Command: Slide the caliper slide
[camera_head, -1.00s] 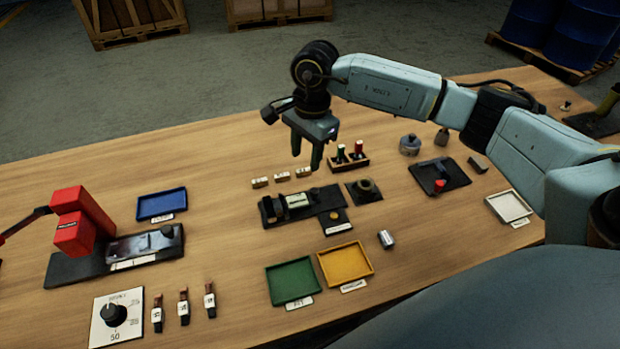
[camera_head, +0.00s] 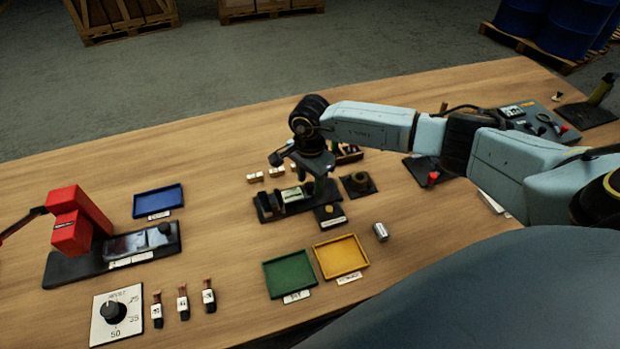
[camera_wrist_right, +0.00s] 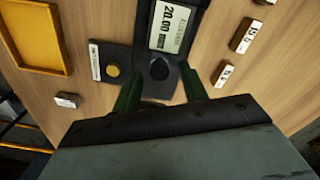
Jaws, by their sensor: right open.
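The caliper (camera_head: 268,204) is a dark fixture on the table with a pale digital display (camera_head: 292,195). In the right wrist view the display (camera_wrist_right: 174,22) seems to read about 20.00. A dark round knob (camera_wrist_right: 160,69) is below the display in that view, apparently the slide's grip. My right gripper (camera_head: 318,186) is over the right end of the caliper, pointing down. In the wrist view its green fingers (camera_wrist_right: 160,88) are apart, one on each side of the knob, with nothing held. Whether they touch it I cannot tell. My left gripper is not in view.
A yellow button (camera_head: 328,210) is on a plate beside the caliper. Green (camera_head: 268,283) and yellow (camera_head: 318,261) trays are in front. A black ring fixture (camera_head: 371,188) is close to the right. Small labelled blocks (camera_head: 255,177) lie behind. A red device (camera_head: 72,238) stands left.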

